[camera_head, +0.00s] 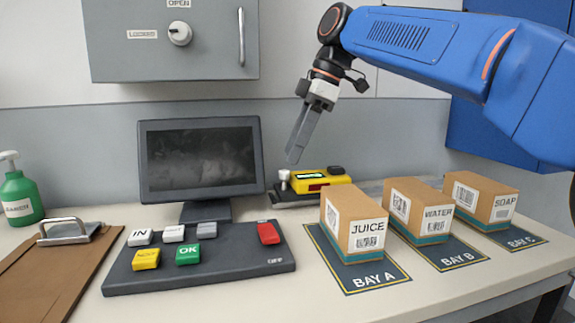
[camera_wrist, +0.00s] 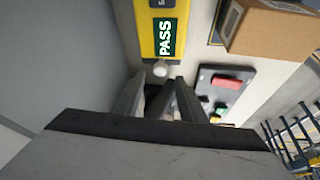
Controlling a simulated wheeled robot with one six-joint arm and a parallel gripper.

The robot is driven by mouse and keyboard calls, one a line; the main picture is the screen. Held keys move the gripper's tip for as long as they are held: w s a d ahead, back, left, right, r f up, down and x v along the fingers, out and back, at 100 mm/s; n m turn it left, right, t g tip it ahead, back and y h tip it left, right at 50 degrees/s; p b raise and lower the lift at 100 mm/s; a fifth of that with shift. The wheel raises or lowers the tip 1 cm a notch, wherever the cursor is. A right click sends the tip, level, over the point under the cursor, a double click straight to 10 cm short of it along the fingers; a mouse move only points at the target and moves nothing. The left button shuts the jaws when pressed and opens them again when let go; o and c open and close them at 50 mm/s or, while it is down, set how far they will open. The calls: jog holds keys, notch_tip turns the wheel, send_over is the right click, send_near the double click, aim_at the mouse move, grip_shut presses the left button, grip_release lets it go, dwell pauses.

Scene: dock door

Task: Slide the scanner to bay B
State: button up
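The yellow scanner (camera_head: 325,181) sits on a dark rail (camera_head: 296,199) behind the keypad, to the left of bay A and the boxes. It has a pale knob (camera_head: 284,176) at its left end. In the wrist view the scanner (camera_wrist: 148,35) shows a green PASS display, and its round knob (camera_wrist: 160,69) lies just beyond my fingertips. My gripper (camera_head: 292,158) points down just above the knob. In the wrist view its two fingers (camera_wrist: 161,80) stand apart with nothing held between them. Bay B (camera_head: 452,257) is the middle dark mat, with a WATER box (camera_head: 405,205) on it.
A JUICE box (camera_head: 342,213) stands on bay A (camera_head: 360,277), and a SOAP box (camera_head: 475,190) on bay C (camera_head: 520,238). They partly hide the rail's right side. A monitor (camera_head: 200,157) and keypad (camera_head: 200,268) stand left. A grey cabinet (camera_head: 210,60) hangs above.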

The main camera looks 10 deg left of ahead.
aim_at(285, 171)
jog(key=shift+x, duration=2.3)
jog(key=shift+d, duration=0.1)
grip_shut()
